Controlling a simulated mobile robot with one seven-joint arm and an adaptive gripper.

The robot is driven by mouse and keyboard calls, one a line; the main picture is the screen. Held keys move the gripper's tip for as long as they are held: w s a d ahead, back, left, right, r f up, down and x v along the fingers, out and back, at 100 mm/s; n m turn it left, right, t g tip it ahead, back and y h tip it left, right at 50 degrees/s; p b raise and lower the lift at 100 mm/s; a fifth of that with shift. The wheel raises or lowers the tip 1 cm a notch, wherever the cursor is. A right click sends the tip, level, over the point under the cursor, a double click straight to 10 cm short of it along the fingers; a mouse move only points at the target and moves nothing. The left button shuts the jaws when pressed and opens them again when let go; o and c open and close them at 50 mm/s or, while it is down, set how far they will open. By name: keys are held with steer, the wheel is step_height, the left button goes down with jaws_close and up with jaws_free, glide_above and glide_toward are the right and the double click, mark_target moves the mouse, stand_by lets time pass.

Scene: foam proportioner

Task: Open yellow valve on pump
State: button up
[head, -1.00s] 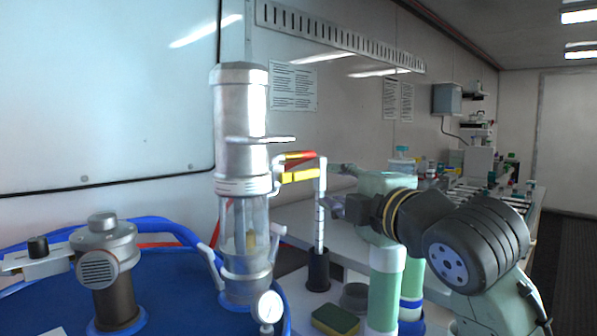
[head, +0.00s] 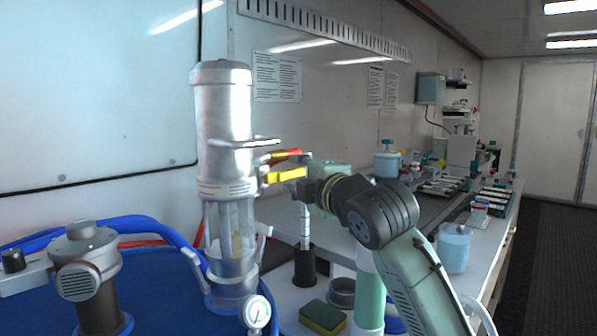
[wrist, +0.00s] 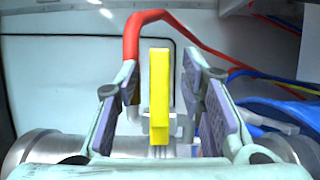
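The pump (head: 224,125) is a tall silver cylinder with a clear lower section, left of centre in the head view. The yellow valve handle (head: 284,176) sticks out from its right side, just below a red handle (head: 286,154). My gripper (head: 299,172) is at the outer end of the yellow handle. In the wrist view, the yellow handle (wrist: 160,95) stands upright between the two spread fingers of my gripper (wrist: 159,78). Gaps show on both sides, so the fingers do not appear to touch it. The valve's body is partly hidden behind the handle.
A blue drum (head: 150,290) with a second silver fitting (head: 88,265) is at the lower left. A pressure gauge (head: 256,313) sits at the pump's foot. A black holder (head: 305,265), a sponge (head: 322,317) and a green-white cylinder (head: 369,290) are below my arm.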

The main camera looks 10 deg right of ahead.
jaws_close()
stand_by(0.5)
stand_by(0.4)
